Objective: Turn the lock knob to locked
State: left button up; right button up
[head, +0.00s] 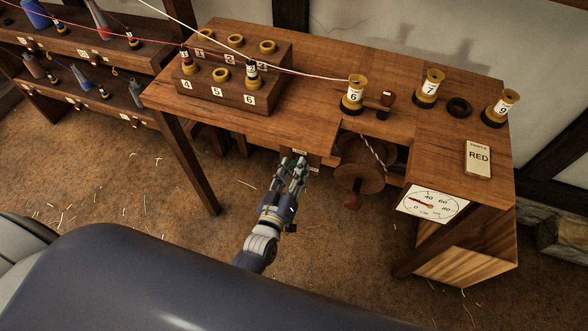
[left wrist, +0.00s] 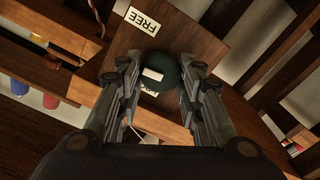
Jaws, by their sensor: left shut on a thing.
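The lock knob (left wrist: 172,68) is a round dark green knob with a pale mark on its face. It sits on a wooden panel (left wrist: 188,38) in the left wrist view. A white label reading FREE (left wrist: 143,21) is above it and to the left. Another pale label just below the knob is partly hidden, and I cannot read it. My left gripper (left wrist: 160,72) has a finger on each side of the knob and is shut on it. In the head view my left gripper (head: 293,163) reaches the bench front and hides the knob. My right gripper is not in view.
The wooden bench (head: 320,105) carries a numbered spool block (head: 235,75), spools 6 (head: 353,95), 7 (head: 429,85) and 9 (head: 501,107), and a RED sample card (head: 478,158). A wooden reel (head: 358,175) and a dial (head: 432,204) are right of my gripper. Floor in front is open.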

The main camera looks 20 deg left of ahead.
pick_arm(q)
jog(key=n, duration=0.3)
jog(key=shift+f+n, duration=0.1)
jog(key=shift+n, duration=0.3)
jog(key=shift+a+f+n+b, duration=0.1)
jog(key=shift+n+b, duration=1.2)
jog(key=shift+n, duration=1.85)
jog(key=shift+f+n+b, duration=0.1)
jog(key=shift+n+b, duration=1.2)
jog(key=shift+n, duration=1.85)
jog(key=o, duration=1)
